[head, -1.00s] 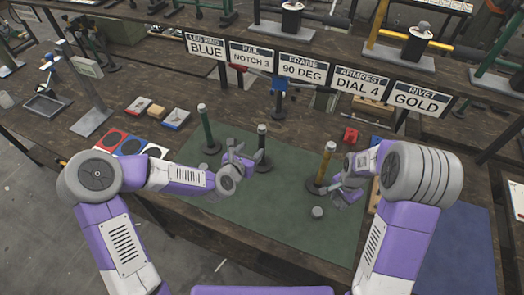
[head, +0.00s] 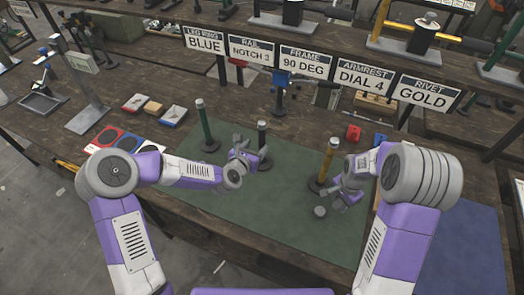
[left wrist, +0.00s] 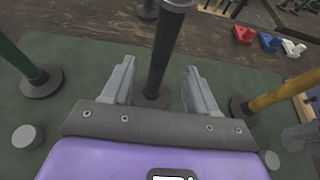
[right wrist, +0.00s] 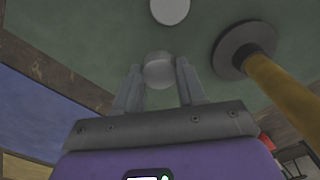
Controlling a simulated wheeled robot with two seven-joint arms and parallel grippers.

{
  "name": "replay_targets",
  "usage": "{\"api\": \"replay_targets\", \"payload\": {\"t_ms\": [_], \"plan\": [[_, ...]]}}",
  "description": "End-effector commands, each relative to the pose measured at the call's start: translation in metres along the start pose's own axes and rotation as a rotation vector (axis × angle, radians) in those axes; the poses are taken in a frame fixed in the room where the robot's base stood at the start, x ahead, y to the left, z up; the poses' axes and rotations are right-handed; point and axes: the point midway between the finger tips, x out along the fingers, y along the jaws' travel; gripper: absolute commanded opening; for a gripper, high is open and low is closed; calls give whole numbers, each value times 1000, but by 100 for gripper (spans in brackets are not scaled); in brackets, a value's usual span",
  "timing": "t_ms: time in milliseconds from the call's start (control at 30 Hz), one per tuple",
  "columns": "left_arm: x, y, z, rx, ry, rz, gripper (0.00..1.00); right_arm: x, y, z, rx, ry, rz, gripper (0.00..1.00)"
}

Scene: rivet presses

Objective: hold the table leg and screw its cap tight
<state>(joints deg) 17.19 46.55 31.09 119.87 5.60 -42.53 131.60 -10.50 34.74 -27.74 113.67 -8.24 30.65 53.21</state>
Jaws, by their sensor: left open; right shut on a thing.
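The black table leg (head: 262,137) stands upright on a round base on the green mat. In the left wrist view the black leg (left wrist: 163,50) rises between the spread fingers of my open left gripper (left wrist: 160,88), with gaps on both sides. In the head view my left gripper (head: 253,152) is beside this leg. My right gripper (head: 347,198) is shut on a round grey cap (right wrist: 159,70), held at its fingertips above the mat near the yellow leg (head: 327,162). A green leg (head: 206,130) stands at left. The leg tops look pale.
A loose grey cap (head: 320,211) lies on the green mat (head: 290,228). Another (left wrist: 27,137) lies near the green leg's base. Red (head: 353,133) and blue blocks sit behind the yellow leg. Signs (head: 303,60) line the shelf. The mat's front part is clear.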

Motion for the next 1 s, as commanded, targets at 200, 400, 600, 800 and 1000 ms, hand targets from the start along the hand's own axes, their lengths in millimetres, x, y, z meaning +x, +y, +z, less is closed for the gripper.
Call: {"api": "replay_targets", "payload": {"t_ms": [200,400,600,800,1000], "plan": [[27,-1,0,0,0,-1,58,1,0,0,0,0,0,12],[30,-1,0,0,1,-1,58,1,0,0,0,0,0,12],[31,-1,0,0,0,-1,58,0,0,0,0,0,0,12],[53,-2,2,1,0,-1,58,0,0,0,0,0,0,12],[77,-2,3,0,-1,0,58,0,0,0,0,0,0,12]]}}
